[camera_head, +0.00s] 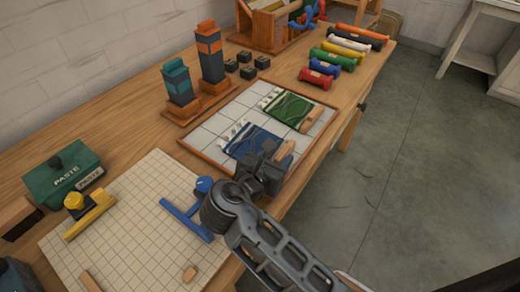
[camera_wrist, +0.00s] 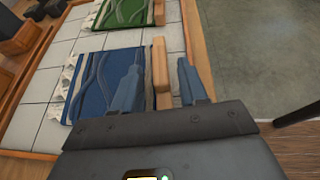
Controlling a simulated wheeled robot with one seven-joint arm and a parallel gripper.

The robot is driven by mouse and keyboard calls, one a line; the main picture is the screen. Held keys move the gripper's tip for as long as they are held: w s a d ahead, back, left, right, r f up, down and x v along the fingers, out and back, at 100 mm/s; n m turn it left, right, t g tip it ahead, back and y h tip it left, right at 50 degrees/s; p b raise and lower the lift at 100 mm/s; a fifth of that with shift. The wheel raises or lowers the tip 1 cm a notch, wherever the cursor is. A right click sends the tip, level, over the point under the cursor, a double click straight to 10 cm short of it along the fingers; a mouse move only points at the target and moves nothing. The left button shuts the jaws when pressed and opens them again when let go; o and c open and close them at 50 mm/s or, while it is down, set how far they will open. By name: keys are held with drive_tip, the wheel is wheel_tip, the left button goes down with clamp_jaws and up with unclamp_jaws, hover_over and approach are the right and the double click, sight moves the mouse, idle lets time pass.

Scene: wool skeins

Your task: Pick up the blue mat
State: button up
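The blue mat (camera_head: 255,142) lies flat on the tiled tray (camera_head: 212,134), with white fringe at its left edge and a wooden bar (camera_head: 285,150) at its right edge. It also shows in the wrist view (camera_wrist: 98,78). My gripper (camera_wrist: 160,60) is open, its fingers on either side of the wooden bar in that view, with a gap visible on the right. I cannot tell whether a finger touches the bar or mat. In the head view, my gripper (camera_head: 272,160) hides the mat's near right corner.
A green mat (camera_head: 287,109) with its own wooden bar lies just behind. Two towers (camera_head: 211,54) (camera_head: 178,85) stand at the back left. Several coloured rolls (camera_head: 331,63) lie beyond the tray. A gridded board (camera_head: 130,215) with blue and yellow tools is at the front left.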

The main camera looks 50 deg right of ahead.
clamp_jaws()
drive_tip(key=shift+r, duration=0.1)
idle(0.3)
